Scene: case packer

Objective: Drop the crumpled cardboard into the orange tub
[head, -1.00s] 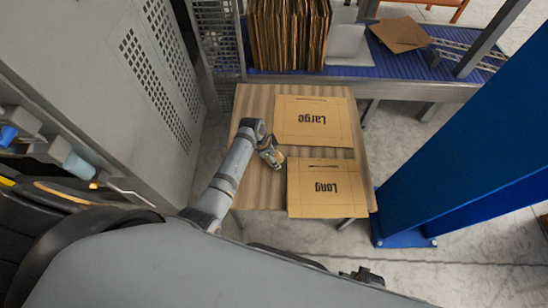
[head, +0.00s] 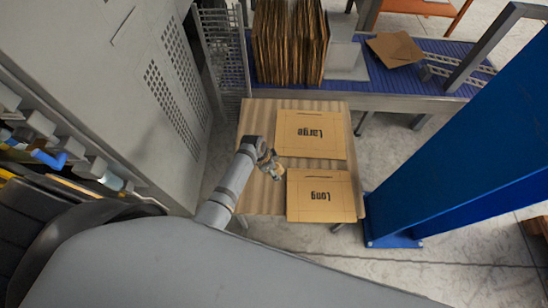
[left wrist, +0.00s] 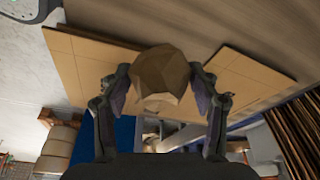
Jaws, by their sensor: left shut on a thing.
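The crumpled cardboard is a faceted brown lump (left wrist: 162,82) between the two fingers of my left gripper (left wrist: 160,95) in the left wrist view. The fingers are shut on it from both sides. In the head view my left gripper (head: 272,167) is over the wooden table, left of the flat cardboard sheets, and the lump there is small and partly hidden by the fingers. I see no orange tub that I can make out in either view. My right gripper is not in view.
The wooden table (head: 255,115) holds flat sheets marked Large (head: 310,145) and Long (head: 320,207). Behind is a blue conveyor (head: 440,65) with upright cardboard (head: 290,45) and a loose sheet (head: 395,48). A grey cabinet (head: 120,90) stands left, a blue post (head: 460,150) right.

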